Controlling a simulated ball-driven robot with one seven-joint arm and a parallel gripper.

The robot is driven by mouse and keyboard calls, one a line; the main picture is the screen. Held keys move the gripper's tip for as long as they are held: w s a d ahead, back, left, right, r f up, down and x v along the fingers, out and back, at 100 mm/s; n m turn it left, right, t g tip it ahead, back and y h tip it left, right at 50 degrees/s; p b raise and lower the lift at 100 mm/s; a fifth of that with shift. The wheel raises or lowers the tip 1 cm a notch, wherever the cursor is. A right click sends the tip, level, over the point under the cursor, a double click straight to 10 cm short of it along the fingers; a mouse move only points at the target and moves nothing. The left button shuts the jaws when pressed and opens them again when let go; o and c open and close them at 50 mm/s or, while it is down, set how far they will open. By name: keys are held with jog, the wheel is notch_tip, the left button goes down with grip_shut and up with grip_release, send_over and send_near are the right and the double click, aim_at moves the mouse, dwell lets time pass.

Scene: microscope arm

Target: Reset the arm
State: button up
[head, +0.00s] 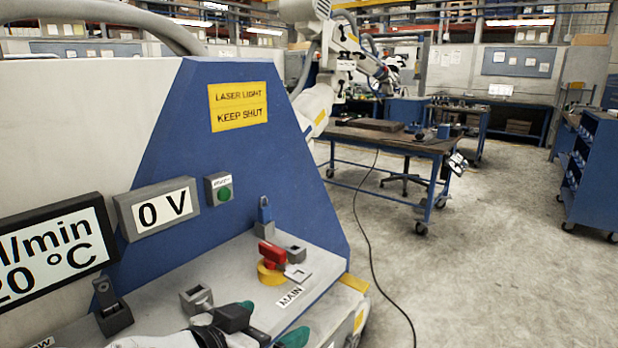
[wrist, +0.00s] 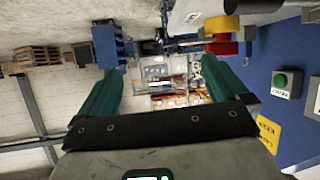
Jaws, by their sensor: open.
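A green round button (head: 224,193) sits on a small grey box with a white label, fixed to the blue slanted panel; I cannot read the label surely. In the wrist view the button (wrist: 281,80) is right of my fingers, apart from them. My gripper (head: 268,322) is low in the head view, in front of the console ledge and below the button. In the wrist view my gripper (wrist: 162,68) has its two green fingers wide apart with nothing between them. A white jointed arm (head: 318,100) stands behind the panel; its lower part is hidden.
A red switch handle (head: 272,254) on a yellow base stands on the ledge near the MAIN label (head: 290,296). A blue-topped part (head: 264,210) and grey sockets stand nearby. A 0 V display (head: 158,208) is left of the button. Open floor (head: 490,260) lies right, crossed by a cable.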

jog(key=s+d+f+n+g+y+p, duration=0.1)
jog(key=s+d+f+n+g+p, duration=0.2)
jog(key=d+f, duration=0.75)
jog(key=s+d+f+g+y+p, duration=0.1)
jog(key=s+d+f+g, duration=0.2)
jog(key=s+d+f, duration=0.75)
jog(key=s+d+f+n+g+y+p, duration=0.1)
jog(key=s+d+g+y, duration=0.1)
jog(key=s+d, duration=0.4)
jog(key=s+d+f+n+g+y+p, duration=0.1)
jog(key=s+d+f+y, duration=0.1)
jog(key=s+d, duration=0.4)
jog(key=s, duration=0.5)
jog(key=shift+d+g+y, duration=0.3)
jog(key=shift+d+g, duration=0.1)
